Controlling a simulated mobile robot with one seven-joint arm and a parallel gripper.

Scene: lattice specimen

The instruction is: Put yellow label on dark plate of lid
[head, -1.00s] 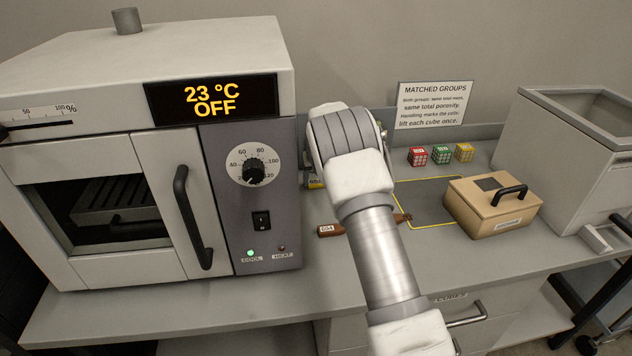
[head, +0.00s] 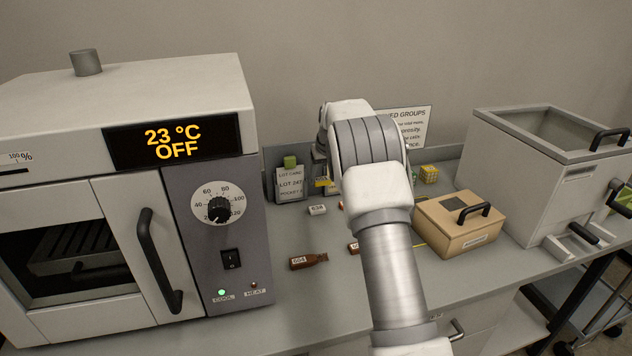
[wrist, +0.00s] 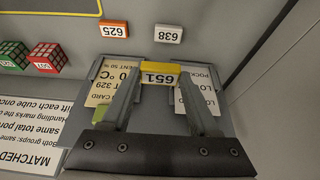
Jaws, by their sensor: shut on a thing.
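The yellow label (wrist: 160,70), marked 651, sits between the two fingertips of my gripper (wrist: 160,79) in the wrist view. My gripper is shut on it. In the head view the yellow label (head: 323,183) shows just left of my arm, by the lot card holder. Much of my gripper is hidden behind my arm there. The tan box's lid (head: 446,208) has a dark plate (head: 466,202) on top, beside a black handle. The box stands to the right of my gripper, well apart from the label.
A white label (head: 317,210) and an orange label (wrist: 114,29) lie near the lot card holder (head: 290,184). Cubes (head: 428,174) and a sign (head: 410,122) stand behind. The oven (head: 120,190) is at left.

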